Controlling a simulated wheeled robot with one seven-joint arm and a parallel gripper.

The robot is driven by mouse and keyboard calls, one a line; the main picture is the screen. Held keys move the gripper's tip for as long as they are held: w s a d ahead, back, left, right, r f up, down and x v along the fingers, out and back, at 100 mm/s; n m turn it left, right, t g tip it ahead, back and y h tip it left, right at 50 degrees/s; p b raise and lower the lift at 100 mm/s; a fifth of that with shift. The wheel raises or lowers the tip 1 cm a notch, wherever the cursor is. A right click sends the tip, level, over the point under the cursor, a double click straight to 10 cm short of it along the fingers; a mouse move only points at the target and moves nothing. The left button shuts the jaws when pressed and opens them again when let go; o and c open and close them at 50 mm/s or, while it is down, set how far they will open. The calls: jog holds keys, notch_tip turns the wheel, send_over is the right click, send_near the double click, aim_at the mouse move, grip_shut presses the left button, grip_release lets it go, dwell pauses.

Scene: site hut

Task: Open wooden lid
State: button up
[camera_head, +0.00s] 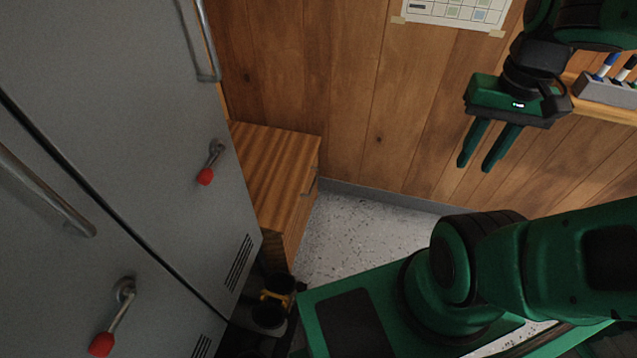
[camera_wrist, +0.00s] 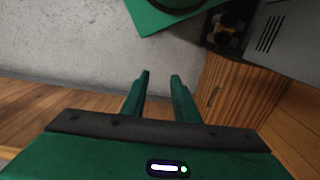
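A wooden box with a striped-grain lid (camera_head: 270,165) stands on the floor against the plank wall, just right of the grey lockers. The lid lies flat and closed. A small dark handle (camera_head: 309,186) shows on the box's side near the lid's edge. In the wrist view the box (camera_wrist: 235,88) is at the right, with its handle (camera_wrist: 213,97) visible. My gripper (camera_head: 475,165) hangs in the air at the upper right, well apart from the box. Its green fingers (camera_wrist: 159,76) are parted with nothing between them. The box's left part is hidden by the lockers.
Grey lockers (camera_head: 110,130) with red-tipped handles (camera_head: 206,176) fill the left side. Dark boots (camera_head: 272,300) stand by the box's front. A ledge with markers (camera_head: 610,88) is at the right wall. Speckled floor (camera_head: 360,235) between the box and my base is clear.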

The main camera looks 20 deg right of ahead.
jog(key=w+d+f+n+y, duration=0.1)
jog(key=w+f+n+y, duration=0.1)
jog(key=w+f, duration=0.9)
jog(key=w+d+f+n+y, duration=0.15)
jog(key=w+f, duration=0.55)
jog(key=w, duration=0.8)
jog(key=w+a+f+m+t+y, duration=0.1)
jog(key=w+a+f+t+y, duration=0.2)
jog(key=f, duration=0.8)
jog(key=w+a+f+m+t+y, duration=0.1)
jog(key=w+a+f+t+y, duration=0.25)
jog(key=f, duration=0.65)
jog(key=w+a+f+m+t+y, duration=0.2)
jog(key=w+a+f+y, duration=0.1)
jog(key=f, duration=0.8)
jog(key=x, duration=1.1)
jog(key=shift+a, duration=0.1)
jog(key=shift+s, duration=0.1)
grip_shut()
